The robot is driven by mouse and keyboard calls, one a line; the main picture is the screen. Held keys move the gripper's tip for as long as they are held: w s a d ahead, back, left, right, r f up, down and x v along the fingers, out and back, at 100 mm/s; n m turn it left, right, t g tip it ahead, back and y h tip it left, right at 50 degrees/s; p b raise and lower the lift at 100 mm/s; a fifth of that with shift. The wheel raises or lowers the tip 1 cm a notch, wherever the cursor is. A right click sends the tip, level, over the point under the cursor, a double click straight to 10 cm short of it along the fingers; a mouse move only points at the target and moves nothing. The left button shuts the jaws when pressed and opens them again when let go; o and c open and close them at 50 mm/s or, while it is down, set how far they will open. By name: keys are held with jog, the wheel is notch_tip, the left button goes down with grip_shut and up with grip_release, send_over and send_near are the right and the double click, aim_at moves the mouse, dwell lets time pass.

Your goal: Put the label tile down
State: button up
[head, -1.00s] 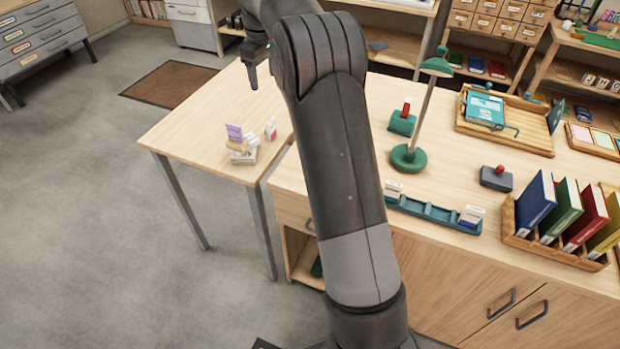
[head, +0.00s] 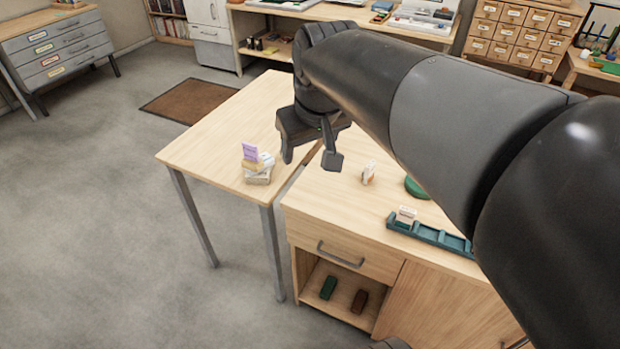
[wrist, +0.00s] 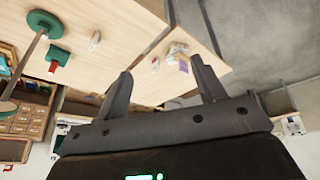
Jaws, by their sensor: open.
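My gripper (head: 311,158) is open, raised over the seam between the small table and the desk, with nothing held between its fingers. In the wrist view the open fingers (wrist: 160,70) point toward the tables. A small white-and-orange upright tile (head: 369,173) stands on the desk, right of my gripper; it shows in the wrist view (wrist: 95,40). Another small pale tile (wrist: 155,63) stands on the small table near its edge, and my gripper hides it in the head view. I cannot tell which is the label tile.
A small stack with a purple card (head: 250,152) stands on the small table (head: 215,140). A teal tray (head: 430,236) holding a white card lies along the desk's front edge. A green lamp (wrist: 46,22) stands on the desk. The small table's left part is clear.

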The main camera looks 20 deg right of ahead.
jog(key=s+f+m, duration=0.1)
jog(key=s+f, duration=0.2)
jog(key=s, duration=0.2)
jog(key=s+f+t, duration=0.1)
jog(key=s+f, duration=0.1)
jog(key=s, duration=0.3)
jog(key=shift+s+a+f+m, duration=0.25)
jog(key=shift+s+f+m, duration=0.1)
jog(key=shift+f+m, duration=0.05)
dwell(0.5)
